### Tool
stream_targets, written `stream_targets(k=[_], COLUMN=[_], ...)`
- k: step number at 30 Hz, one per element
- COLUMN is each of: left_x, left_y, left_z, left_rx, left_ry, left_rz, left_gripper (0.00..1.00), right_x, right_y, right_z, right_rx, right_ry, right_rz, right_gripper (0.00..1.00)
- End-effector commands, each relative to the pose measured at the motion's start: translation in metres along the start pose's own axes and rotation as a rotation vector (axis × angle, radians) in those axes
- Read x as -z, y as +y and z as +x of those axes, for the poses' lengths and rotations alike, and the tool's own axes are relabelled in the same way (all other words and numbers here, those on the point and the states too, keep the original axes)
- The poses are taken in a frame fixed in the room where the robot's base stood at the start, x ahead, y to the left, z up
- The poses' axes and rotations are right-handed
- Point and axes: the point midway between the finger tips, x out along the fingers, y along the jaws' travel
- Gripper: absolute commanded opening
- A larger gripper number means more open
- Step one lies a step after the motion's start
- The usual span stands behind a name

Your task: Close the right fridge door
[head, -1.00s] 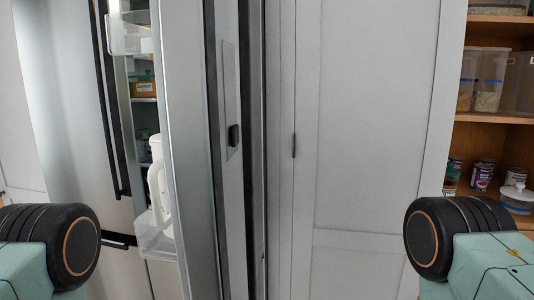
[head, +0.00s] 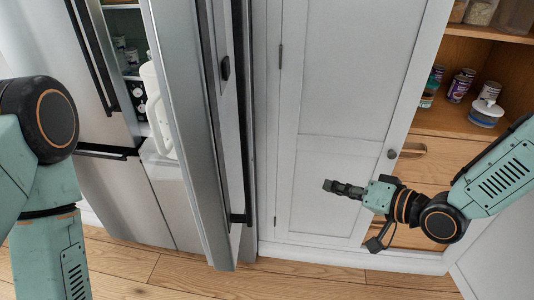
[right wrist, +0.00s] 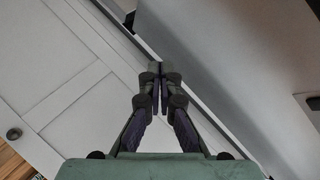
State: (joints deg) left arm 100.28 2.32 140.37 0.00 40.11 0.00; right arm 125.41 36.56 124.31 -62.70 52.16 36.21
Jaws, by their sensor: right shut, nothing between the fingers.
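The right fridge door (head: 185,130) stands open in the head view, swung out toward me and seen nearly edge-on. Its inner shelf with a white jug (head: 158,110) faces left, and a dark vertical handle (head: 245,150) runs along its right side. My right gripper (head: 330,186) is right of the door, apart from it, in front of the white cabinet door. In the right wrist view its fingers (right wrist: 160,75) are shut and empty, with a grey panel, likely the fridge door, to the right. My left arm shows at the left, but its gripper is out of view.
The left fridge door (head: 95,60) is at the left. A tall white cabinet (head: 340,90) with a round knob (head: 392,154) stands right of the fridge, then open wooden shelves (head: 460,125) with cans. Wooden floor (head: 130,265) is clear in front.

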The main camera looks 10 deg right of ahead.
Motion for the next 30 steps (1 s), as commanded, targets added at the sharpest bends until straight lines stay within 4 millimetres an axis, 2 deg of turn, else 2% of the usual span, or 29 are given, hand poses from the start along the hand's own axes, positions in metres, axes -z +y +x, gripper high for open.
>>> stream_targets(k=[1,3,6,9,11,15,21,25,30], left_x=[0.0,0.0,0.0,0.0,0.0,0.0,0.0,0.0,0.0], left_y=[0.0,0.0,0.0,0.0,0.0,0.0,0.0,0.0,0.0], left_z=[-0.008,-0.013,-0.019,-0.023,-0.024,-0.023,-0.023,-0.023,-0.019], left_rx=[0.0,0.0,0.0,0.0,0.0,0.0,0.0,0.0,0.0], left_ry=[0.0,0.0,0.0,-0.001,0.0,0.0,-0.001,-0.001,0.0], left_rz=[0.0,0.001,0.001,0.001,0.001,0.0,0.0,0.0,0.0], left_gripper=[0.0,0.0,0.0,0.0,0.0,0.0,0.0,0.0,0.0], right_x=[0.02,0.037,0.052,0.059,0.057,0.036,0.011,0.011,0.008], right_y=[-0.016,-0.036,-0.061,-0.081,-0.09,-0.102,-0.112,-0.114,-0.118], right_z=[-0.005,-0.012,-0.025,-0.039,-0.049,-0.069,-0.089,-0.091,-0.085], right_rx=[0.067,0.166,0.299,0.419,0.48,0.578,0.6,0.587,0.581], right_ry=[0.024,0.032,0.012,-0.046,-0.101,-0.294,-0.525,-0.558,-0.567], right_rz=[0.014,0.039,0.077,0.12,0.152,0.25,0.419,0.506,0.526], right_gripper=[0.0,0.0,0.0,0.0,0.0,0.0,0.0,0.0,0.0])
